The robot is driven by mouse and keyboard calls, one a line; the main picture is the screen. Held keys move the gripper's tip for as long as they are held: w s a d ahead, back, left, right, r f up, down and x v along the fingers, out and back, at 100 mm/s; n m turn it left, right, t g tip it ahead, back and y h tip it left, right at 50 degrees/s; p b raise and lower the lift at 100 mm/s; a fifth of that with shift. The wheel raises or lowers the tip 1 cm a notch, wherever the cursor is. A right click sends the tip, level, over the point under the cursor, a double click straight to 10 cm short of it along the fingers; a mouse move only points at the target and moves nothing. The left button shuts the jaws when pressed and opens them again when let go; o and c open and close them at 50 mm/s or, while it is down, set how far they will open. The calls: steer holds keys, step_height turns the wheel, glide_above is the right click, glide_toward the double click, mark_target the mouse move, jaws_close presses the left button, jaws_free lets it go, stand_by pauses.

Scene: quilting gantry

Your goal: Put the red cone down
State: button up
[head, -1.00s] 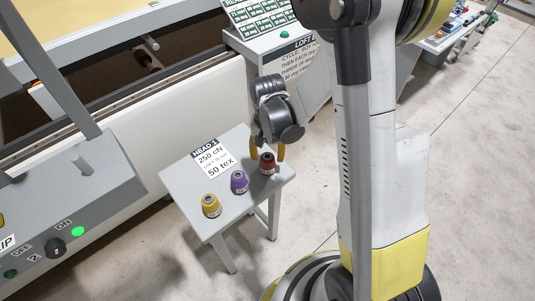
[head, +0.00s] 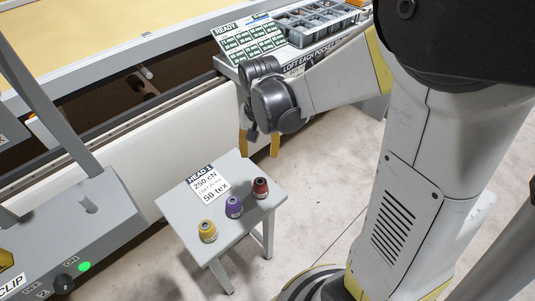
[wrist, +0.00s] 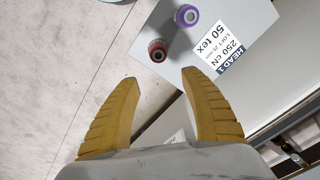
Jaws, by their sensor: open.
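The red cone (head: 261,188) stands upright on the small grey stool (head: 226,222), near its right side in the head view. It also shows in the wrist view (wrist: 158,51), beyond my fingertips and apart from them. My gripper (head: 258,150) is open and empty, raised above and behind the stool's far edge. In the wrist view its two yellow fingers (wrist: 158,72) are spread wide with nothing between them. A purple cone (head: 234,207) and a yellow cone (head: 208,231) stand on the same stool, to the left of the red one.
A printed card (head: 206,186) lies on the stool's far left part. A grey control box (head: 75,240) is at left. A white gantry panel (head: 130,150) runs behind the stool. A cabinet with a compartment tray (head: 310,25) stands at the back. Floor to the right is clear.

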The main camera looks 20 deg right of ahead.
steer(key=s+a+r+n+t, duration=0.1)
steer(key=s+r+n+t, duration=0.3)
steer(key=s+r, duration=0.7)
steer(key=shift+s+r+n+t, duration=0.25)
steer(key=shift+r+n+t, duration=0.25)
steer(key=shift+t, duration=0.7)
steer(key=shift+a+r, duration=0.1)
steer(key=shift+a, duration=0.05)
